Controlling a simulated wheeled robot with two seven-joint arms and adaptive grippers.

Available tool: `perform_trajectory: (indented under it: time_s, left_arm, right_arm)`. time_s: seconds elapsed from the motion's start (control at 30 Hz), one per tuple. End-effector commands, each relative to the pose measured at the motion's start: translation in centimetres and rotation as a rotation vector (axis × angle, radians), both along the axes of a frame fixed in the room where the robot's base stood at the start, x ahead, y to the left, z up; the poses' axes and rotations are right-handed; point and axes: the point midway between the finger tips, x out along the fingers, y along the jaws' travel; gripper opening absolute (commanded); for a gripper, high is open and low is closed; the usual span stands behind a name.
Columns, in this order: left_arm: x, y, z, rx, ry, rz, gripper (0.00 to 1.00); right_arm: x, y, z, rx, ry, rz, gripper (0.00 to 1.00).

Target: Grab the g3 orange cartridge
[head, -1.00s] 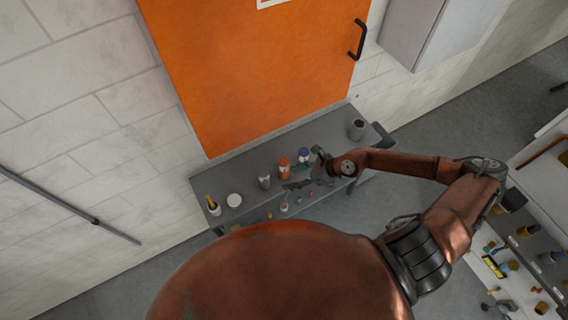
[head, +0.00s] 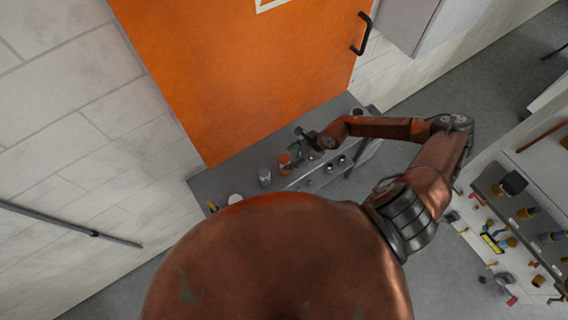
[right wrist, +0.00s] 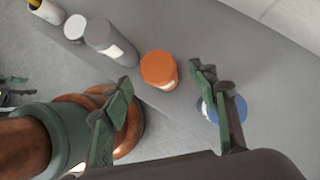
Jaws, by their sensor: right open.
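The orange cartridge (right wrist: 159,70) stands upright on the grey shelf, with a plain orange top and a pale label. In the head view, it (head: 285,163) is just left of my right gripper (head: 302,150). In the right wrist view, my right gripper (right wrist: 161,78) is open and empty. Its two green-padded fingers show on either side of the orange cartridge in the picture, with no visible contact. The blue cartridge (right wrist: 237,105) is partly hidden behind the right-hand finger. My left gripper is not in view.
A grey cartridge (right wrist: 110,45), a white-topped container (right wrist: 75,27) and a yellow item in a holder (right wrist: 42,10) stand in a row left of the orange one. The shelf (right wrist: 235,45) is bare behind. An orange panel (head: 235,70) rises behind the shelf.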

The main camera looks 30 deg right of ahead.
Motion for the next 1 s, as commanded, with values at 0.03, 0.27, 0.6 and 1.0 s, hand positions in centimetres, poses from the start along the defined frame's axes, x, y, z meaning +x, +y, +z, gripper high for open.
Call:
perform_trajectory:
  time_s: [0.03,0.27,0.6,1.0]
  left_arm:
    - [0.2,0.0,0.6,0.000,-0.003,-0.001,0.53]
    - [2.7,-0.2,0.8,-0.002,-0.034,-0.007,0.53]
    - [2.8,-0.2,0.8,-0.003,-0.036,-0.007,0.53]
    - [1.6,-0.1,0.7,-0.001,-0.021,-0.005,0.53]
  right_arm:
    - [0.4,0.6,-0.2,0.004,0.000,0.000,0.54]
    - [1.1,1.4,-2.2,0.002,-0.001,0.001,0.54]
    - [1.1,1.5,-2.2,0.001,0.000,0.003,0.45]
    - [1.1,1.5,-2.2,0.001,0.000,0.003,0.17]
